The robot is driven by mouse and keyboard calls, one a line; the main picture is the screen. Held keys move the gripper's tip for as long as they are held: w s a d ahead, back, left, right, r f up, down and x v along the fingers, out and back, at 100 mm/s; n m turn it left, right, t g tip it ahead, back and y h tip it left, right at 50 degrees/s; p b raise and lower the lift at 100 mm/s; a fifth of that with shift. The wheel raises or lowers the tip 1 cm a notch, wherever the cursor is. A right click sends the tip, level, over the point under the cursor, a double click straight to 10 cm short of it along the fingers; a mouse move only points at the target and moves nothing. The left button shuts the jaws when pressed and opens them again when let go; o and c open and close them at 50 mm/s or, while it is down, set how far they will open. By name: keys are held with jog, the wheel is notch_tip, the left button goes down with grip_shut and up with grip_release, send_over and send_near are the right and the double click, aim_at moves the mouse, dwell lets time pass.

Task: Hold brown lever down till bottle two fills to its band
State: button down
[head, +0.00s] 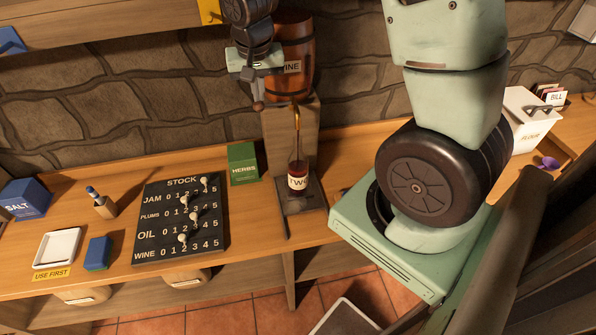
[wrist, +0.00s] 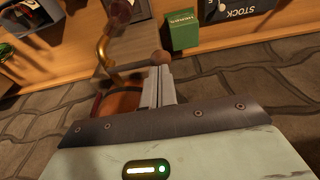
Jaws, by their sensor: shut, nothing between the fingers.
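Bottle two (head: 299,167), labelled TWO, stands upright beneath the curved brass spout (head: 296,116). Dark red liquid shows in it above the label; I cannot make out its band. My gripper (head: 257,96) is shut and empty, left of the spout. In the wrist view its closed fingers (wrist: 160,80) are at the brown lever's round knob (wrist: 160,57). The lever's rod runs left from the knob toward the brass spout (wrist: 102,45). I cannot tell whether the fingers press on the knob or how far down the lever is.
A wooden barrel (head: 292,84) marked WINE sits behind the spout. A white flour box (head: 526,120) stands at the right.

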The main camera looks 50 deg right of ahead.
jog(key=shift+r, duration=0.1)
jog(key=shift+r+p, duration=1.15)
jog(key=shift+r, duration=0.25)
notch_tip(320, 180, up, 5)
jog(key=p, duration=0.4)
dwell(0.4)
jog(key=s+a+r+n+y, duration=0.1)
jog(key=s+a+n, duration=0.2)
jog(key=s, duration=0.3)
jog(key=s+a+r+n, duration=0.1)
jog(key=s+a+n, duration=0.2)
jog(key=s+n, duration=0.15)
jog(key=s+a+f+n+g+b, duration=0.1)
jog(key=s+a+f+n+b, duration=0.2)
jog(key=s+a+f+b, duration=0.3)
jog(key=s+a+f+n+b, duration=0.4)
jog(key=s+a+f+b, duration=0.3)
jog(key=a, duration=0.5)
jog(key=b, duration=0.2)
jog(key=shift+s+a+f+g+y+b, duration=0.15)
jog(key=shift+s+f+g+y+b, duration=0.15)
jog(key=shift+f+g+y+b, duration=0.1)
